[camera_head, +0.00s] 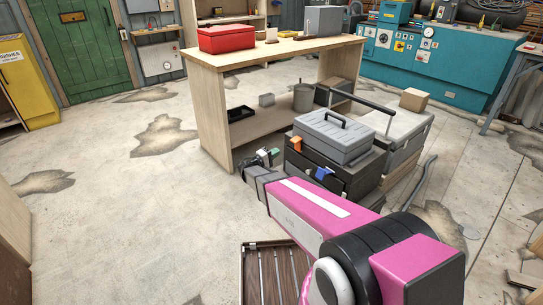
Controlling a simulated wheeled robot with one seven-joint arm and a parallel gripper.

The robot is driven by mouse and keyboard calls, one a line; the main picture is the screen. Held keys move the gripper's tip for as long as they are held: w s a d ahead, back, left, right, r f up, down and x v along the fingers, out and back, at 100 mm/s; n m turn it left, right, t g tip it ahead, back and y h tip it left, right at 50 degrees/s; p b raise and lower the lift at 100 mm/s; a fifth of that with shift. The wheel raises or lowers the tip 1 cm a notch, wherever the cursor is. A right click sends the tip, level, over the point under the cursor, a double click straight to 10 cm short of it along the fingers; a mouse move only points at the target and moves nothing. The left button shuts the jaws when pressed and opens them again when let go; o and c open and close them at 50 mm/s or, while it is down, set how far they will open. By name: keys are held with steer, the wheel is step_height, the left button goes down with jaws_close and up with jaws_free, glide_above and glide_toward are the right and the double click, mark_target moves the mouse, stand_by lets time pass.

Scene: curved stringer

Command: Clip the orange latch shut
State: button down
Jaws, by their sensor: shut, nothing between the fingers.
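The orange latch (297,143) is a small bright piece at the left front of a black tool case (352,179). It sits by the upper edge of the case and seems to stick up or outward; its exact angle is too small to tell. A blue latch (324,173) shows on the front of the same case, to the right and lower. My gripper (270,153) is shut and empty, at the end of my pink arm, just left of the orange latch and apart from it in the picture. The depth between them is unclear.
A grey toolbox (337,136) with a dark handle lies on top of the black case. A light grey case (400,132) with a black bar stands behind. A wooden workbench (222,122) is close behind my gripper. Open floor (130,190) lies to the left.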

mark_target(291, 141)
steer(key=x, duration=0.9)
steer(key=shift+w+d+r, duration=0.25)
steer(key=shift+w+d, duration=0.05)
steer(key=shift+d, duration=0.2)
steer(key=shift+w+d+r, duration=0.25)
steer(key=shift+r, duration=0.05)
